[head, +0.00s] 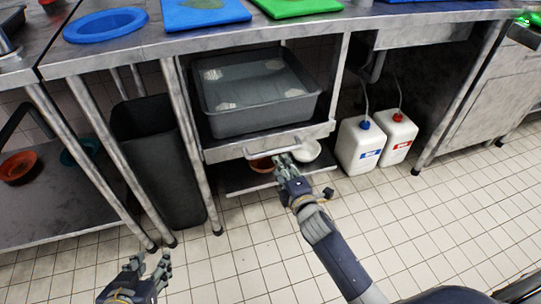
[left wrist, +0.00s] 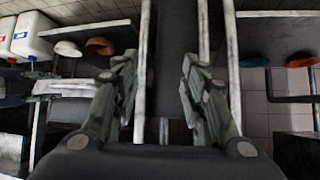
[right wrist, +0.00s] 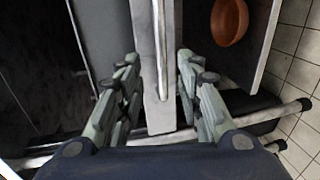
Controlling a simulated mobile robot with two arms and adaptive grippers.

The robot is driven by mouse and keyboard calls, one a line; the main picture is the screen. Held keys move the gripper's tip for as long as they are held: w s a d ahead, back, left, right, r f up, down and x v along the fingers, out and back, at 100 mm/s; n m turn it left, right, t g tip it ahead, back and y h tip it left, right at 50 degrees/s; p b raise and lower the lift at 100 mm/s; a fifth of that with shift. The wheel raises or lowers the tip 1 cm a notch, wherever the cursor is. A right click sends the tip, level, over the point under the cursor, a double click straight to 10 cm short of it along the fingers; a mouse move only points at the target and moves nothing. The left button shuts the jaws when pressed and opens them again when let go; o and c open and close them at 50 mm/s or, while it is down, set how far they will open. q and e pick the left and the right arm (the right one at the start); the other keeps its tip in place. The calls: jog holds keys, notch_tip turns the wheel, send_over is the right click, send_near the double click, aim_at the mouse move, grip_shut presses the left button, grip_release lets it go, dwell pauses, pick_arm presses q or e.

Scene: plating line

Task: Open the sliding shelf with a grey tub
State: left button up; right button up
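The grey tub (head: 262,121) sits on the sliding shelf under the steel counter. The shelf's metal front (head: 228,153) carries a bar handle (head: 258,155). My right gripper (head: 283,161) is at this handle in the head view. In the right wrist view, the open fingers of my right gripper (right wrist: 158,80) stand to either side of the handle bar (right wrist: 158,40), with gaps visible. The tub (right wrist: 100,35) shows partly at upper left there. My left gripper (head: 150,266) is open and empty, low at the left; its spread fingers (left wrist: 160,85) also show in the left wrist view.
A lower shelf (head: 245,184) holds an orange bowl (head: 262,164) and a white bowl (head: 306,152). A dark bin (head: 160,150) stands left of the shelf. Two white canisters (head: 360,145) stand to the right. The tiled floor (head: 235,255) in front is clear apart from my arms.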

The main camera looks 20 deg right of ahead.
aim_at(273, 151)
jog(key=b+x, duration=0.3)
jog(key=x, duration=0.6)
pick_arm(q)
jog(key=w+d+r+t+h, duration=0.1)
jog(key=w+r+t, duration=0.2)
jog(key=r, duration=0.3)
jog(key=w+d+r+t+h, duration=0.1)
jog(key=w+d+r+t, duration=0.1)
jog(key=r+t, duration=0.3)
jog(key=shift+w+d+r+h, duration=0.35)
jog(key=shift+w+r, duration=0.4)
jog(key=shift+r, duration=0.55)
pick_arm(e)
jog(key=shift+w+f, duration=0.1)
jog(key=shift+w, duration=0.25)
grip_shut()
